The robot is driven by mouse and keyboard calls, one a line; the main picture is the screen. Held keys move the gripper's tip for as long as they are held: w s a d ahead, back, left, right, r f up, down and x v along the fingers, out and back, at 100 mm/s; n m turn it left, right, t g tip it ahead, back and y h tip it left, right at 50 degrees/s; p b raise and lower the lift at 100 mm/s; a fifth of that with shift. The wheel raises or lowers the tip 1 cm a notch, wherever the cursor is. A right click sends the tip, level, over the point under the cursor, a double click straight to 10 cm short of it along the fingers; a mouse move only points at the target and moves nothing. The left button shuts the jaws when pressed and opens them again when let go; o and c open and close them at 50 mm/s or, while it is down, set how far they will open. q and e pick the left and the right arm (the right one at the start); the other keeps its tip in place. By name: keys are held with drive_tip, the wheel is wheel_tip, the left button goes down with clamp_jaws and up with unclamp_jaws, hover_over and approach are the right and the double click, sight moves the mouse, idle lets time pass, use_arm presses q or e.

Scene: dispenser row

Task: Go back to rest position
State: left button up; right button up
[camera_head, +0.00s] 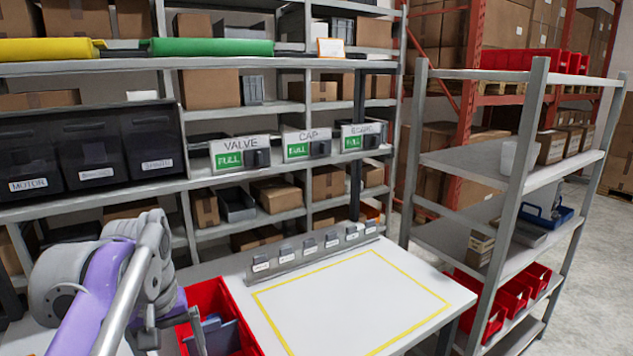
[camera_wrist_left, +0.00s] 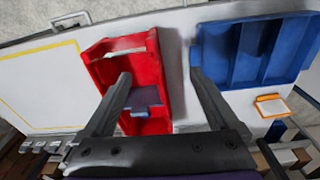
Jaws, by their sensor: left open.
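My left arm comes in from the left in the head view, at the left end of the white table (camera_head: 245,283). The bin also shows in the head view (camera_head: 210,290), partly hidden by my arm. My right gripper is not in view.
A blue compartment tray (camera_wrist_left: 240,55) lies beside the bin. A yellow-outlined area (camera_head: 350,300) on the table is empty. Dispensers marked VALVE (camera_head: 240,153), CAP (camera_head: 307,143) and a third (camera_head: 361,136) line the shelf behind. A grey rack (camera_head: 530,110) stands right.

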use_arm(q)
wheel_tip(320, 180, down, 8)
drive_tip(key=s+d+m+t+p, duration=0.1)
drive_tip(key=s+d+m, duration=0.1)
drive_tip(key=shift+s+d+r+t, duration=0.25)
drive_tip(key=shift+s+d+t, duration=0.1)
drive_tip(key=shift+d+t, duration=0.05)
drive_tip(key=s+d+f+m+t, duration=0.1)
drive_tip(key=s+f, duration=0.2)
drive_tip(key=f, duration=0.1)
drive_tip(key=s+d+f+m+t+p, duration=0.1)
drive_tip(key=s+f, duration=0.3)
drive_tip(key=f, duration=0.1)
drive_tip(key=s+d+f+m, duration=0.1)
drive_tip(key=s+f, duration=0.2)
drive_tip(key=f, duration=0.1)
drive_tip(key=shift+s+f+m+t, duration=0.2)
drive_tip(key=shift+m+t, duration=0.1)
drive_tip(key=shift+t, duration=0.1)
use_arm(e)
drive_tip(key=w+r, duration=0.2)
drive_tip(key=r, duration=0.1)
